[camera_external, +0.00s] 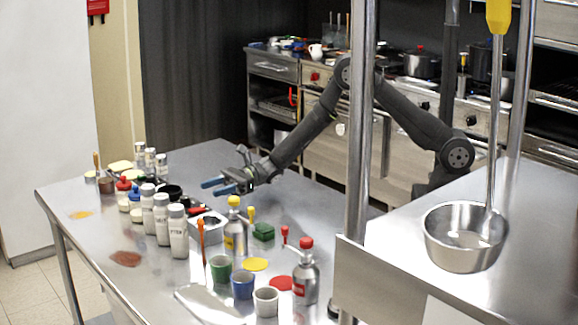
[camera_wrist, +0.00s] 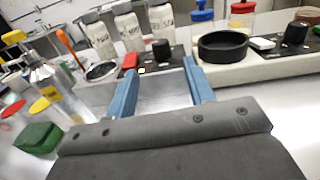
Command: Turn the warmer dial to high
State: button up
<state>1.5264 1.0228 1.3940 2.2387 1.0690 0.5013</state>
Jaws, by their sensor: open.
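My gripper (camera_external: 222,186) is open and empty above the steel table, its blue fingers apart; in the wrist view the fingers (camera_wrist: 158,80) point toward a black control panel. A black dial (camera_wrist: 162,49) stands on that panel, just beyond and between the fingertips, not touching them. The panel joins a metal box with a round well (camera_wrist: 100,71), which also shows in the external view (camera_external: 208,228). A second black dial (camera_wrist: 296,34) sits on a pale unit with a round black plate (camera_wrist: 223,46). The frames do not clearly show which unit is the warmer, or the dial settings.
A red block-like part (camera_wrist: 130,61) is beside the nearer dial. Several white shakers (camera_external: 178,232) stand close to the units. A yellow-topped bottle (camera_external: 235,238), a green block (camera_external: 263,232) and small cups (camera_external: 243,284) occupy the front. Bare table lies right of my gripper.

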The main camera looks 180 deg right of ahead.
aim_at(187, 196)
jog(key=x, duration=1)
jog(key=shift+w+d, duration=0.1)
jog(key=shift+w, duration=0.15)
jog(key=shift+d+y, duration=0.15)
jog(key=shift+y, duration=0.15)
jog(key=shift+s+n+t+y, duration=0.1)
jog(key=shift+n+t+y, duration=0.4)
jog(key=shift+t, duration=0.1)
jog(key=shift+s+a, duration=0.25)
jog(key=shift+a, duration=0.05)
jog(key=v, duration=1.6)
jog(key=shift+s+a, duration=0.1)
jog(key=shift+s, duration=0.35)
notch_tip(187, 196, up, 11)
jog(key=w+n, duration=0.1)
jog(key=shift+y, duration=0.4)
jog(key=shift+f, duration=0.1)
jog(key=shift+c, duration=0.3)
